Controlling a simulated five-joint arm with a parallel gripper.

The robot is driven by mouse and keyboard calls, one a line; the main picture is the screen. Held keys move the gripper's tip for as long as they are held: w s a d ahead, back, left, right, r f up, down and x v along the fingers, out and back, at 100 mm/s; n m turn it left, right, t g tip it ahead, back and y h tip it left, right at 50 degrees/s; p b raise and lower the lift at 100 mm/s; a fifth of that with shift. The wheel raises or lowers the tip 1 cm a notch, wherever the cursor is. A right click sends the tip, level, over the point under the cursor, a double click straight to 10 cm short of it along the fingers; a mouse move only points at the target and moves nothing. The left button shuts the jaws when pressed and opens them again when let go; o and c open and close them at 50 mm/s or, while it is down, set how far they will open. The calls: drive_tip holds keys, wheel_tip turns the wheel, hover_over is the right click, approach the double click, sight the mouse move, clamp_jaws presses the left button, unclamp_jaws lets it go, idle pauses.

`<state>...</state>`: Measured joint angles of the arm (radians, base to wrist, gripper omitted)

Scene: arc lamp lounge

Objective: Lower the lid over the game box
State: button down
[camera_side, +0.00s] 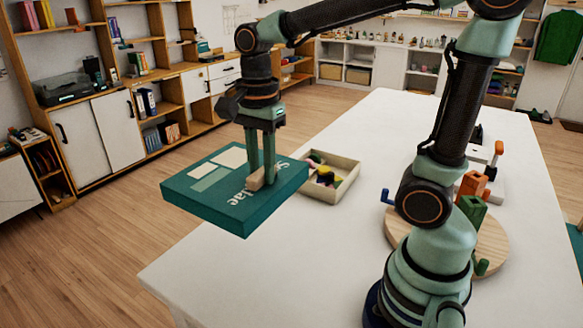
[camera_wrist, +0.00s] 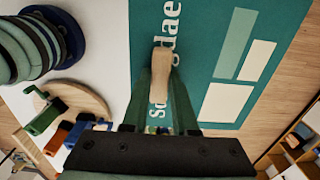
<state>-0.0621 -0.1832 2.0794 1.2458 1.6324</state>
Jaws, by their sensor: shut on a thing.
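The lid (camera_side: 215,205) is a flat teal panel with white lettering and pale rectangles. It also fills much of the wrist view (camera_wrist: 203,65). My gripper (camera_side: 262,178) points down and is shut on the pale wooden knob (camera_wrist: 163,62) on top of the lid. The lid hangs roughly level at the table's left edge, partly over the floor in the side view. The game box (camera_side: 345,188) is an open cream tray on the table with coloured pieces inside. It sits behind and right of the lid, which hides its left part.
The white table (camera_side: 300,255) has clear room in front of the box. A round wooden board (camera_side: 492,250) with green, orange and blue clamp-like items stands right, near my base; it also shows in the wrist view (camera_wrist: 85,97). Shelves (camera_side: 170,95) line the back wall.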

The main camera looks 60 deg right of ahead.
drive_tip(key=w+d, duration=0.1)
drive_tip(key=d, duration=0.1)
drive_tip(key=w+d, duration=0.1)
drive_tip(key=d, duration=0.2)
drive_tip(key=w+d, duration=0.2)
drive_tip(key=d, duration=0.1)
drive_tip(key=shift+w+d+f, duration=0.1)
drive_tip(key=shift+d, duration=0.1)
drive_tip(key=s+d+f, duration=0.1)
drive_tip(key=d+f, duration=0.1)
drive_tip(key=d, duration=0.8)
drive_tip(key=s+d+f, duration=0.2)
drive_tip(key=d, duration=0.8)
drive_tip(key=s+d+f, duration=0.1)
drive_tip(key=d+f, duration=0.1)
drive_tip(key=d, duration=0.8)
drive_tip(key=shift+s+d+f, duration=0.15)
drive_tip(key=shift+d+f, duration=0.15)
drive_tip(key=shift+f, duration=0.1)
drive_tip(key=shift+f, duration=2.95)
drive_tip(key=shift+f, duration=2.35)
drive_tip(key=c, duration=0.6)
unclamp_jaws()
